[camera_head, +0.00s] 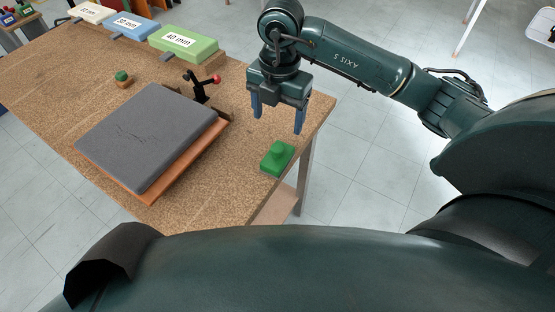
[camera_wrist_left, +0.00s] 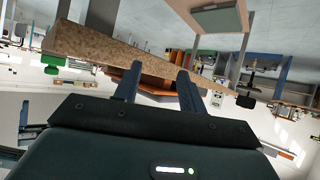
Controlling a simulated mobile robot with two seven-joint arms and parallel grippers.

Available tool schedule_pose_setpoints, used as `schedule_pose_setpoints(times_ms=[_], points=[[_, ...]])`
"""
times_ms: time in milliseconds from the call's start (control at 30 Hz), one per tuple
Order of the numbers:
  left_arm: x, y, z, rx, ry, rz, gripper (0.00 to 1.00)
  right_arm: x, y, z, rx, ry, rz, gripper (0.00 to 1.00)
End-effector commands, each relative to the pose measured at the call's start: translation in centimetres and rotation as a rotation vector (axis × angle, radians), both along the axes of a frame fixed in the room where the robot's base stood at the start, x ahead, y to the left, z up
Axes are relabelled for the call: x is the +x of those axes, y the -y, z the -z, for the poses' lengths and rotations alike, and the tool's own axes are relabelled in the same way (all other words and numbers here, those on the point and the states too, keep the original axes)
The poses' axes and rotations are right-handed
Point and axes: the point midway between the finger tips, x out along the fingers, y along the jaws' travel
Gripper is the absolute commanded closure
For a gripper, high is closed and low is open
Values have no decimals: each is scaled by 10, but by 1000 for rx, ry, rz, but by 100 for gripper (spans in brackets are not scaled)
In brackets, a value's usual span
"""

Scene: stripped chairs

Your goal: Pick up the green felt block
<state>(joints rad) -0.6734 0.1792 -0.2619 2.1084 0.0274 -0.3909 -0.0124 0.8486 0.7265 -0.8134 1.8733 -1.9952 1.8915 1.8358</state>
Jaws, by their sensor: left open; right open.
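A green block (camera_head: 277,156) with a raised round knob on top sits on the cork-topped table near its right edge in the head view. My right gripper (camera_head: 277,122) is open and empty, pointing down, and appears above and slightly behind the block, not visibly touching it. My left gripper (camera_wrist_left: 158,70) is open and empty in the left wrist view, its fingers pointing toward the table edge. It does not show in the head view.
A small green-topped wooden piece (camera_head: 122,79) and labelled white, blue and green boxes (camera_head: 183,44) stand farther back. Bare table surrounds the block.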

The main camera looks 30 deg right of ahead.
Motion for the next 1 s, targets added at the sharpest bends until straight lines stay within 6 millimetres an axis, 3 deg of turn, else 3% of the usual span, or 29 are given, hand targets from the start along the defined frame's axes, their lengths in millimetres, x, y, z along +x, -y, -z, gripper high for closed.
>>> schedule_pose_setpoints(times_ms=[100,400,667,1000], points=[[0,1,0,0,1,4,59,2,9,9,-40,5,29,26],[0,0,-2,2,-3,3,59,2,7,63,-37,4,27,26],[1,-3,-3,8,-3,-3,59,2,5,83,-34,6,24,26],[0,-5,0,10,-21,-16,59,3,1,126,-34,6,24,26]])
